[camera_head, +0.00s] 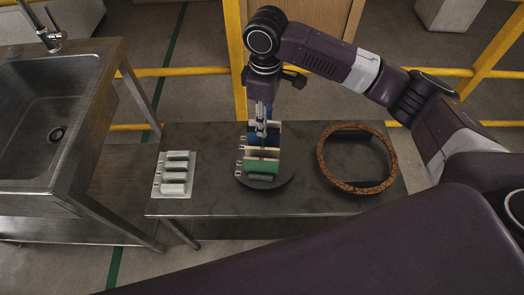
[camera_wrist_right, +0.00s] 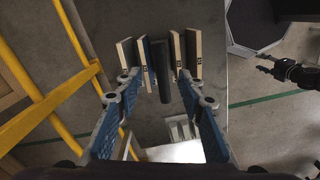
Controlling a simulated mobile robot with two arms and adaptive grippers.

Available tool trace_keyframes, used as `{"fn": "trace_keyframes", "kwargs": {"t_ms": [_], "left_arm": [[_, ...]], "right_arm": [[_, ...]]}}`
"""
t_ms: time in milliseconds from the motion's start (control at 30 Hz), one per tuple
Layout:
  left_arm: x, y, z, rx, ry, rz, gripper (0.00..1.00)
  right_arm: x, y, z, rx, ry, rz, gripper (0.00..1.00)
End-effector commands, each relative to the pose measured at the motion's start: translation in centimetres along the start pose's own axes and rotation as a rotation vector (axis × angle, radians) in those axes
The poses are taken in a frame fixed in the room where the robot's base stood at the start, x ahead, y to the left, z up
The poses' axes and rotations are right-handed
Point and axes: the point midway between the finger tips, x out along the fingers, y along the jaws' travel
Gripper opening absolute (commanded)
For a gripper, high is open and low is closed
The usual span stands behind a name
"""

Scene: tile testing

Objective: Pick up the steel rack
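A rack of upright tiles (camera_head: 262,166), blue, cream and green, stands on a dark round disc (camera_head: 284,185) on the table. Its metal frame is mostly hidden by the tiles; small metal hooks show at its left side. My right gripper (camera_head: 262,128) points down over the rear part of the rack. In the right wrist view its two blue fingers (camera_wrist_right: 158,76) are spread apart, with the tiles (camera_wrist_right: 195,52) and a dark bar (camera_wrist_right: 160,72) beyond and between them. I cannot tell whether they touch. A dark gripper, seemingly my left (camera_wrist_right: 268,64), shows small at the right.
A pale tray with several grey bars (camera_head: 174,191) lies left on the table (camera_head: 215,140). A brown ring (camera_head: 357,187) lies to the right. A steel sink (camera_head: 40,100) stands at the left, and a yellow frame (camera_head: 190,71) runs behind.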

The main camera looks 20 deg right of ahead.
Motion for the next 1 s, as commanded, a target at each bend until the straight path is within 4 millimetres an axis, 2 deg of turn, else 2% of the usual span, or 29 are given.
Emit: {"fn": "trace_keyframes", "kwargs": {"t_ms": [333,467,667,1000], "left_arm": [[-0.4,0.2,0.8,0.001,-0.012,0.002,0.4],[-0.4,0.1,0.7,0.001,-0.01,0.002,0.4],[-0.4,0.1,0.3,0.0,-0.004,0.001,0.4],[-0.4,0.0,0.0,-0.001,0.001,0.0,0.4]], "right_arm": [[4.8,-0.2,-0.4,0.0,-0.001,0.001,0.36],[5.5,-0.2,-0.5,-0.001,0.002,0.002,0.36],[5.6,-0.2,-0.5,-0.001,0.002,0.002,0.36],[5.5,-0.2,-0.5,-0.001,0.002,0.002,0.0]]}}
